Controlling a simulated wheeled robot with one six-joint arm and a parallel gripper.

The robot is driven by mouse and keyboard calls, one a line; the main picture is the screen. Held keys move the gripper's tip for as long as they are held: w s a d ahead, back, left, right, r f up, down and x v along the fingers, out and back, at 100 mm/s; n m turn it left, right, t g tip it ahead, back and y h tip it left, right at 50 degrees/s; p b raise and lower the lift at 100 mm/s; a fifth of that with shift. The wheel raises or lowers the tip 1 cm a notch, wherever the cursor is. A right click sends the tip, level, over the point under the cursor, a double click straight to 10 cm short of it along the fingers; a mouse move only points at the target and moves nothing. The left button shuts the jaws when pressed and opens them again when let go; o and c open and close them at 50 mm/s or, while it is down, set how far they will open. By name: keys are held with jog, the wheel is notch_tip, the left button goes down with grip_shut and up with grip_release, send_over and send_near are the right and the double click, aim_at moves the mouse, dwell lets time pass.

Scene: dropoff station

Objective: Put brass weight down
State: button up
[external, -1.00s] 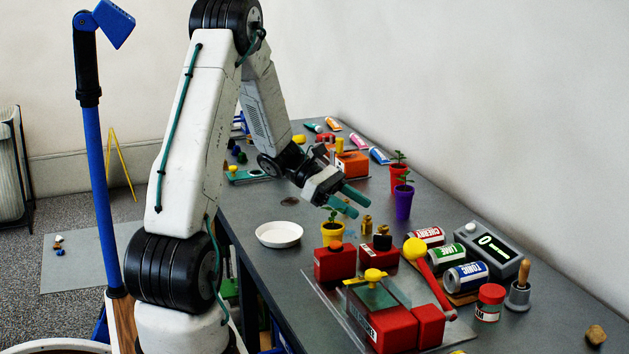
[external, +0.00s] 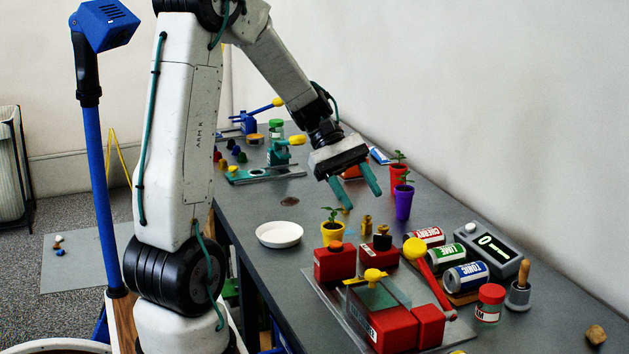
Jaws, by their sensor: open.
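A small brass weight (external: 366,225) stands upright on the dark table, right of the yellow plant pot. A second brass-coloured piece (external: 383,230) shows just right of it, above a black-topped red block. My gripper (external: 362,200) points down with its two teal fingers spread apart. Nothing shows held between the fingers. The fingertips appear above and behind the first weight in this view, apart from it. A small yellowish spot shows by the left fingertip; I cannot tell what it is.
A yellow plant pot (external: 332,233) and white dish (external: 279,234) stand left of the weights. A purple plant pot (external: 403,203) is close to the right finger.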

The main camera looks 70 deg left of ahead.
jog(key=s+d+r+m+g+y, duration=0.3)
jog(key=s+d+r+m+y, duration=0.1)
jog(key=s+d+m, duration=0.5)
jog(key=s+d+m+y, duration=0.2)
jog(key=s+m, duration=0.2)
jog(key=s, duration=0.1)
jog(key=s+d+r+m+t+y, duration=0.1)
jog(key=s+d+m+y, duration=0.1)
jog(key=s, duration=0.4)
jog(key=shift+d+r+m+t+y, duration=0.2)
jog(key=shift+d+m+t+y, duration=0.15)
jog(key=shift+m+y, duration=0.65)
